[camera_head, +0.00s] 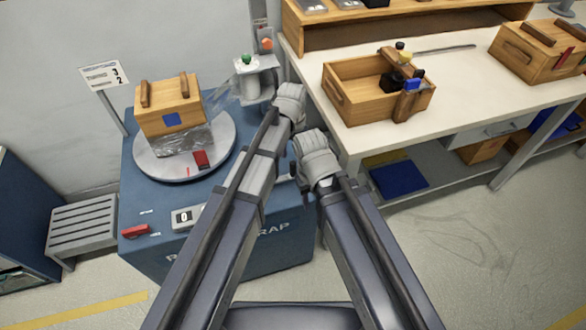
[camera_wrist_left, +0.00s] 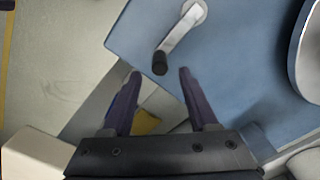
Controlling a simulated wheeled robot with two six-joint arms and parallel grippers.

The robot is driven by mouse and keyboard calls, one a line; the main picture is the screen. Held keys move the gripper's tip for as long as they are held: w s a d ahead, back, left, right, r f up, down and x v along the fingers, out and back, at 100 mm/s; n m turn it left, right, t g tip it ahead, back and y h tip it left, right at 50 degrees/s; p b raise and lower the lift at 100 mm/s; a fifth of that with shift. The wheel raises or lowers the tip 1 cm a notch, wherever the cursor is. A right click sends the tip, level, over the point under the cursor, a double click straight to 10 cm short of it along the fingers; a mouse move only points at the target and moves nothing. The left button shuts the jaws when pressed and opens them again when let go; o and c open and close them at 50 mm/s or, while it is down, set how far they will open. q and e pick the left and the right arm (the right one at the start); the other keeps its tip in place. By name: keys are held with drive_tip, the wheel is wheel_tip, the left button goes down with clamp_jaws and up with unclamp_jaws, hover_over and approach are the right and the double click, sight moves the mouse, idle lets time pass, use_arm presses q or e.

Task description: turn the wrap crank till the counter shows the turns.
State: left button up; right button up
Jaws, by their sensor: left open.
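The wrap crank shows in the left wrist view as a silver arm (camera_wrist_left: 182,35) with a black knob (camera_wrist_left: 160,63) at its end, over the blue machine top. My left gripper (camera_wrist_left: 159,75) is open, its fingertips on either side of the knob's near end; contact cannot be told. In the head view my left gripper (camera_head: 290,97) is at the machine's right side, and the crank is not clearly seen. The counter (camera_head: 184,217) reads 0. My right gripper (camera_head: 317,158) is near the machine's right edge, its fingers hidden.
A wooden crate (camera_head: 168,100) stands on the round turntable (camera_head: 148,163), film around its lower part. A sign (camera_head: 104,75) shows 3 and 2. A red switch (camera_head: 135,231) is at the front left. A workbench (camera_head: 360,138) with an open box (camera_head: 348,98) stands right.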

sight(293, 162)
use_arm(q)
wheel_tip(293, 162, down, 6)
drive_tip(key=b, duration=0.5)
drive_tip(key=shift+f, duration=0.1)
drive_tip(key=shift+c, duration=0.2)
clamp_jaws()
idle(1.0)
